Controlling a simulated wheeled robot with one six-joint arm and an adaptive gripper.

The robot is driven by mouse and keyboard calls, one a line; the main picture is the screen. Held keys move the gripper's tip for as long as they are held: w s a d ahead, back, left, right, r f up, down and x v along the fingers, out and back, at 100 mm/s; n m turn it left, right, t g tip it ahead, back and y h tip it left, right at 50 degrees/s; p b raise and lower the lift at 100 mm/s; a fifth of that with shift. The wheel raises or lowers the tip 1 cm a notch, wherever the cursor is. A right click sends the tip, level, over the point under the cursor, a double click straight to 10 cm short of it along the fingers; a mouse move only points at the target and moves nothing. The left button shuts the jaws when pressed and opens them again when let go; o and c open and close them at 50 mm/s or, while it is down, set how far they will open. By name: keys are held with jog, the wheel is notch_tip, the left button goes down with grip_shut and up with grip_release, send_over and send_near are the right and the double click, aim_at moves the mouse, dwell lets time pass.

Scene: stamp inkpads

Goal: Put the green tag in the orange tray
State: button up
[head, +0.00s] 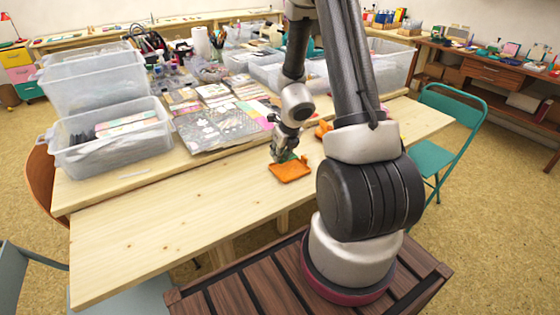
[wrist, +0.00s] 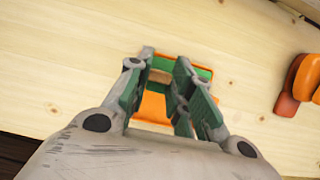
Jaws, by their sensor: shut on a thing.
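The orange tray (head: 290,172) lies on the wooden table in the head view. In the wrist view the tray (wrist: 153,108) shows beneath and between my fingers. My gripper (head: 285,154) is low over the tray's far part, pointing down. In the wrist view my gripper (wrist: 163,66) is shut on the green tag (wrist: 203,73), which shows beside and between the fingertips over the tray. The fingers hide much of the tag. I cannot tell whether the tag touches the tray floor.
An orange object (wrist: 300,82) lies on the table to the right of the tray; it also shows partly behind my arm in the head view (head: 322,129). Clear bins (head: 108,140) and craft supplies fill the table's back. The front left of the table is bare.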

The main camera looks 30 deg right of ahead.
jog(key=shift+f, duration=1.8)
jog(key=o, duration=0.7)
jog(key=shift+f, duration=0.1)
jog(key=shift+o, duration=0.2)
